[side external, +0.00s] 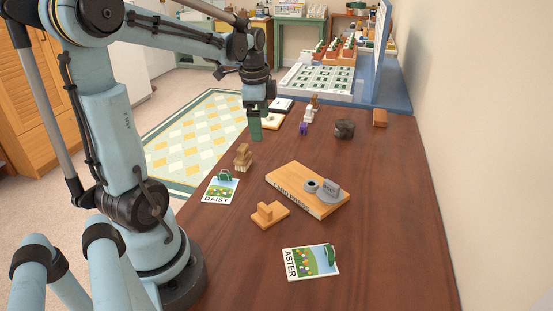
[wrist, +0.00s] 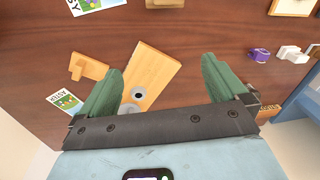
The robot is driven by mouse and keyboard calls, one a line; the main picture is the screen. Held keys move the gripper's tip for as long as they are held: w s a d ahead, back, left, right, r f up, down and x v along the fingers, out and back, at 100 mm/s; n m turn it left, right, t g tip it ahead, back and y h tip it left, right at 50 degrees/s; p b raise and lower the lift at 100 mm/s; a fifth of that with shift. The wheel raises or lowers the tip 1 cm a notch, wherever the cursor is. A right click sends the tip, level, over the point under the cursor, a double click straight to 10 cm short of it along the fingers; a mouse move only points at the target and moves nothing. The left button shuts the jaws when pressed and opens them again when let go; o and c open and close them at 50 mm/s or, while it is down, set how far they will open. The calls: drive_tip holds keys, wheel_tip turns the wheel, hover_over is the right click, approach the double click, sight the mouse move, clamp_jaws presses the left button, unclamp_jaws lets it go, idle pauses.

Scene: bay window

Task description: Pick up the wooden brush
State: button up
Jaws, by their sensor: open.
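The wooden brush (side external: 243,158) looks like a small tan block with a paler lower part, on the brown table just beyond the DAISY packet. In the wrist view, a tan piece cut off by the top edge (wrist: 165,3) appears to be the brush. My gripper (side external: 254,128) points down above the table, slightly right of and beyond the brush in the side view, apart from it. In the wrist view its two green fingers (wrist: 163,68) are spread wide with nothing held between them. The brush lies outside the fingers there.
A thick wooden board (side external: 290,190) carries a grey ring and tag. A wooden block with an upright grip (side external: 268,213) lies beside it. The DAISY packet (side external: 220,190) and ASTER packet (side external: 310,262) lie flat. A dark round object (side external: 344,129) and small figures (side external: 308,116) stand farther back.

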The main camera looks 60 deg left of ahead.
drive_tip(key=m+g, duration=0.1)
drive_tip(key=m, duration=0.1)
approach(242, 147)
drive_tip(key=shift+w+a+f+h, duration=0.2)
drive_tip(key=shift+w+f+h, duration=0.2)
drive_tip(key=shift+w, duration=0.1)
wheel_tip(242, 147, down, 6)
drive_tip(key=shift+f, duration=0.25)
drive_tip(key=shift+s+a+f, duration=0.1)
drive_tip(key=shift+s+f, duration=0.05)
drive_tip(key=shift+f, duration=1.15)
drive_tip(key=shift+s+a+f, duration=0.15)
drive_tip(key=shift+f, duration=1.2)
drive_tip(key=shift+c, duration=0.2)
drive_tip(key=c, duration=1.2)
